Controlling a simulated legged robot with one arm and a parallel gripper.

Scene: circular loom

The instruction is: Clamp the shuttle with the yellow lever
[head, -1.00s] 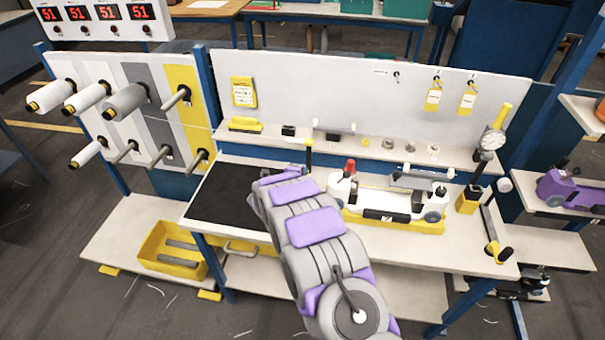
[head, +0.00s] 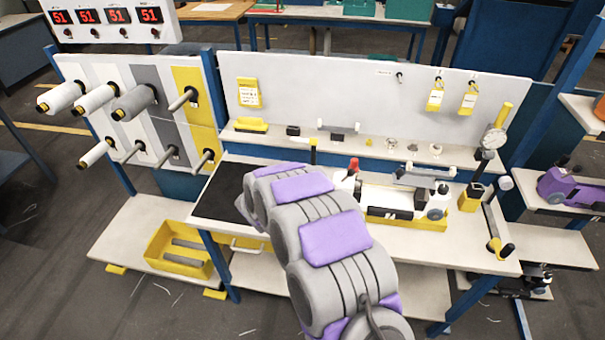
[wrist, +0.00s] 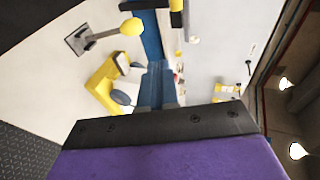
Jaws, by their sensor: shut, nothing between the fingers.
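The shuttle (head: 398,197) is a pale body with grey wheels in a yellow holder (head: 432,225) on the white bench, right of my arm in the head view. My arm covers its left part. A red-topped piece (head: 353,165) stands at its left end. A slim lever with a yellow top (head: 313,143) stands left of it. The wrist view shows a yellow ball knob (wrist: 131,27) on a grey rod, and a yellow block with a grey wheel (wrist: 103,84). My gripper (wrist: 157,83) is shut and empty, apart from the knob; in the head view my arm hides it.
A black mat (head: 226,190) covers the bench's left part. A back panel (head: 350,90) with a shelf rises behind. Spools (head: 100,97) are at left.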

